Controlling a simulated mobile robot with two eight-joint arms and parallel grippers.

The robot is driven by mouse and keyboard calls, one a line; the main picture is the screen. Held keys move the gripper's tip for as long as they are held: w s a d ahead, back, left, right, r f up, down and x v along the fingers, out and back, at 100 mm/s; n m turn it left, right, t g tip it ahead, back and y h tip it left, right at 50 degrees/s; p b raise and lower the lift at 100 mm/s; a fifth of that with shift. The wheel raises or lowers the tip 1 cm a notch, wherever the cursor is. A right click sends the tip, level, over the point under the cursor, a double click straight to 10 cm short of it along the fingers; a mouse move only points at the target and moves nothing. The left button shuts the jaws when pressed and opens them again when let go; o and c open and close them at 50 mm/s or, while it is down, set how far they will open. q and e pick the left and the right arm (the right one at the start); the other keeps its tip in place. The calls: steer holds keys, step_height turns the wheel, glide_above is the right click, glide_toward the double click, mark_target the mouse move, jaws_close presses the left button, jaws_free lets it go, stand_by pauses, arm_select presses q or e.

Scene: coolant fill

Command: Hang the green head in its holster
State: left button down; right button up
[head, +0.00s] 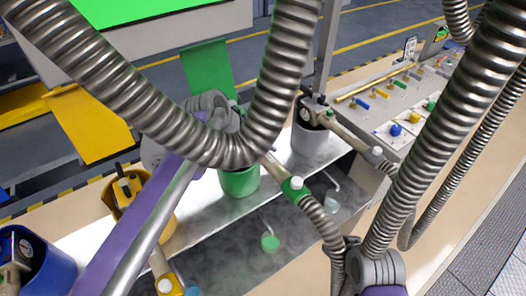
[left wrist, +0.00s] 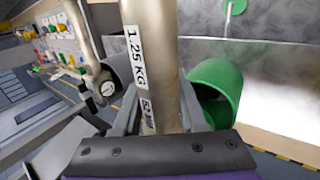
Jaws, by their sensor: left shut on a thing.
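The green head's metal barrel (head: 272,167) slants down right to a green collar (head: 293,188) with a white button. Its upper end is hidden behind a corrugated hose. My left gripper (left wrist: 156,112) is shut on the barrel, which bears a 1.25 KG label. In the head view the gripper is mostly hidden behind that hose. My right gripper is not visible.
A grey holster (head: 309,142) with its own head stands to the right. Yellow (head: 166,228) and blue (head: 50,262) holsters stand to the left. A small green cap (head: 270,243) hangs in front. A panel with coloured knobs (head: 405,115) lies at back right.

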arm_select(q)
step_height(320, 180, down, 6)
steer(key=b, duration=0.3)
steer(key=shift+r, duration=0.1)
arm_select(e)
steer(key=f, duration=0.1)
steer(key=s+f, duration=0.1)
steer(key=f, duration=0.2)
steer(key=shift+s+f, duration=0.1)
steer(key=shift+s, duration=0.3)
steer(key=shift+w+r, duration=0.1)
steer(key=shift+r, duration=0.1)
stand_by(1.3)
arm_select(q)
steer(key=shift+f+b, duration=0.75)
steer(key=shift+f, duration=1)
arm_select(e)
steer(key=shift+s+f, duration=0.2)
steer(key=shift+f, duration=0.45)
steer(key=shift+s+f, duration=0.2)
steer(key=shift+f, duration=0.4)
arm_select(q)
steer(key=shift+c, duration=1.9)
jaws_free()
steer(key=v, duration=1)
steer(key=shift+r, duration=0.35)
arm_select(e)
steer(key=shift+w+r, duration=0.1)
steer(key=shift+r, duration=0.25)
